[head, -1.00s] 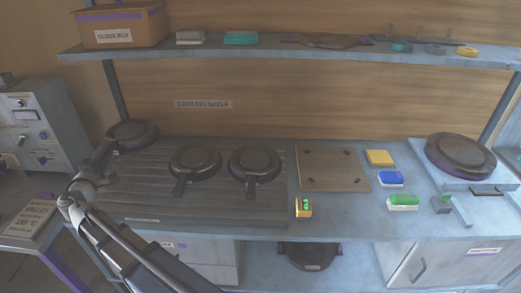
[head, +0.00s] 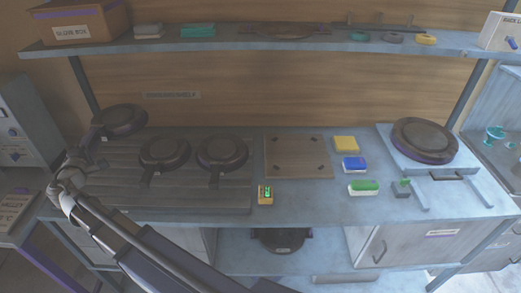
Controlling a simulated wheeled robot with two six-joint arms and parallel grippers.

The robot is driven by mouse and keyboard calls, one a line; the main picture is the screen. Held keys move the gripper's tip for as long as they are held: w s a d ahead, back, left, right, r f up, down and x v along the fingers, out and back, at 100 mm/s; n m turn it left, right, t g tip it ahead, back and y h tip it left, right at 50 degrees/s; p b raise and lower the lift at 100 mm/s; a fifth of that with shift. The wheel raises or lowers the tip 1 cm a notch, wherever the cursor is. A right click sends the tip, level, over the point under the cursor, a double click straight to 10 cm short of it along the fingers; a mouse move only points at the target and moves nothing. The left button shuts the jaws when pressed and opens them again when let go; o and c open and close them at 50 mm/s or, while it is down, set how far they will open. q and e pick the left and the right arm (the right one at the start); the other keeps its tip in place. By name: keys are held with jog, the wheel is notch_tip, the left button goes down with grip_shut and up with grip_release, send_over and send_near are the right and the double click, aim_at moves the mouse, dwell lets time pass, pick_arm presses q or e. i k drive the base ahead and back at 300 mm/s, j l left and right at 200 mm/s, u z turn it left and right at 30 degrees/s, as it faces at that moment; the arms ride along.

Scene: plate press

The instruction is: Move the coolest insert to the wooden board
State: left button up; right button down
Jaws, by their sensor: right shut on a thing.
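Three dark round inserts with handles show at the left: one at the far left (head: 124,119), a middle one (head: 165,151) and a right one (head: 222,152). The middle and right ones lie on the grooved dark plate (head: 110,192). My right gripper (head: 98,142) is shut on the handle of the far-left insert; its fingers are small and dark here. The wooden board (head: 298,160) lies flat and bare on the bench, right of the grooved plate. A small orange device (head: 265,194) with a green display stands in front of it. My left gripper is out of view.
A press base (head: 384,150) at right bears a round dark plate (head: 423,138). Yellow (head: 346,144), blue (head: 355,164) and green (head: 364,187) blocks lie between board and press. Another round dark piece (head: 281,240) is under the bench. A shelf (head: 230,44) runs above.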

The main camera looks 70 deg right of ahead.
aim_at(298, 163)
jog(key=k+l, duration=0.35)
jog(key=k, duration=0.15)
jog(key=k+l, duration=0.3)
jog(key=k, duration=0.25)
jog(key=k+l, duration=0.35)
jog(key=k, duration=0.15)
jog(key=k+l, duration=0.3)
jog(key=k, duration=0.25)
